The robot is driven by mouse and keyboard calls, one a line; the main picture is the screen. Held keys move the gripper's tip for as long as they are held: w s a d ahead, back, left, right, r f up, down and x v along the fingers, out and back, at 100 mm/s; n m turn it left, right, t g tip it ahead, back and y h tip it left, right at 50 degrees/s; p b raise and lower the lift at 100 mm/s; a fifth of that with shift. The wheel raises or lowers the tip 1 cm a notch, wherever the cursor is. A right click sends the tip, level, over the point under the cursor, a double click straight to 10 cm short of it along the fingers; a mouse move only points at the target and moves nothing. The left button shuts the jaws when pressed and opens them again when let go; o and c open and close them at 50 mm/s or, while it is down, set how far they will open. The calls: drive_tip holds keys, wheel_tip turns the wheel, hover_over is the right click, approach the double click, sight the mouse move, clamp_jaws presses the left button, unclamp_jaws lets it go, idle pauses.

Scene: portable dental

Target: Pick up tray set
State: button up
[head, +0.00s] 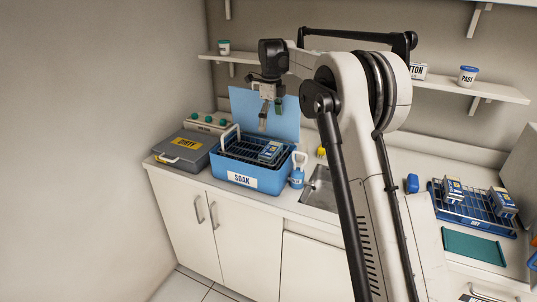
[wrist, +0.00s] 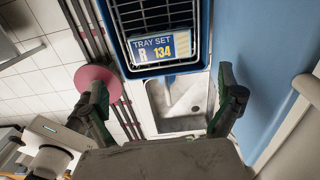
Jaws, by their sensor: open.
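A blue and white tray set box (head: 270,151), marked "TRAY SET R 134", lies in the black wire basket of the blue SOAK bin (head: 237,179) in the head view. The wrist view shows its label face (wrist: 153,48) at the top centre, beyond the fingertips. My gripper (head: 270,118) is above the bin, its fingers pointing down, apart from the box. In the wrist view my gripper (wrist: 162,84) has its two fingers wide apart with nothing between them. Two similar boxes (head: 453,189) (head: 503,202) stand in the DRY rack at the right.
The bin's blue lid (head: 265,108) stands up behind it. A grey DIRTY case (head: 185,149) is at the left, and a blue bottle (head: 297,172) and sink (head: 320,190) at the right. A green mat (head: 474,247) lies before the DRY rack (head: 478,225). A shelf (head: 500,94) runs above.

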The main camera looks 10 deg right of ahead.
sight(271, 149)
wheel_tip(271, 149, down, 12)
drive_tip(key=shift+p, duration=0.75)
drive_tip(key=shift+c, duration=0.4)
drive_tip(key=c, duration=1)
